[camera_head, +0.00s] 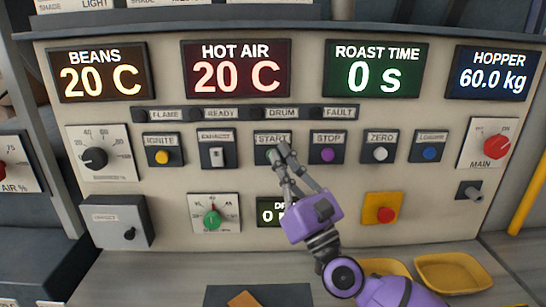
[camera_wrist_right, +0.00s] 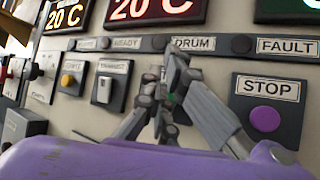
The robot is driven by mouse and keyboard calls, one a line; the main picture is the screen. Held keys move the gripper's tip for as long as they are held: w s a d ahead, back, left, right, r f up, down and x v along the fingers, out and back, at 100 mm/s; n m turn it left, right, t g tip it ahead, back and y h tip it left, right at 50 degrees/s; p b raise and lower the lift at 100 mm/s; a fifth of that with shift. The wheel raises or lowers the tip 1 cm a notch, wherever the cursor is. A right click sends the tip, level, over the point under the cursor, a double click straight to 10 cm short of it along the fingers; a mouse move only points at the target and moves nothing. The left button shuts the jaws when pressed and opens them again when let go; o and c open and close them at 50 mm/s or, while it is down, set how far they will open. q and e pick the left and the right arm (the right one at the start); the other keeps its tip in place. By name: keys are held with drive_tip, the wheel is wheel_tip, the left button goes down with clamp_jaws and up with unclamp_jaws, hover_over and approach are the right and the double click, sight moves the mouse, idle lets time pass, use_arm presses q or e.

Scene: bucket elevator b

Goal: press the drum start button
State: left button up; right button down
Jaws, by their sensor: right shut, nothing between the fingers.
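The START button plate (camera_head: 258,146) is on the upright control panel, in the row below the DRUM lamp label (camera_head: 282,113). My right gripper (camera_head: 280,152) is shut and empty, with its fingertips in front of this plate. The fingers cover most of the button. A bit of green shows between the finger links in the right wrist view, where the right gripper (camera_wrist_right: 174,62) reaches toward the panel. I cannot tell whether the fingertips touch the button. My left gripper is not in view.
The purple STOP button (camera_head: 328,155) sits just right of START, and a white switch (camera_head: 217,156) sits to its left. A green knob (camera_head: 212,218) and a partly hidden display (camera_head: 266,216) are below. A red button on yellow (camera_head: 386,214) is lower right.

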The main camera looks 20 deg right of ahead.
drive_tip(key=shift+w, duration=0.2)
drive_tip(key=shift+w+d, duration=0.15)
drive_tip(key=shift+w, duration=0.1)
idle(0.5)
drive_tip(key=shift+w+d+b, duration=0.1)
drive_tip(key=shift+w+b, duration=0.2)
drive_tip(key=shift+w, duration=0.1)
idle(0.3)
drive_tip(key=shift+s, duration=0.1)
idle(0.3)
drive_tip(key=shift+s+a, duration=0.25)
drive_tip(key=shift+s, duration=0.5)
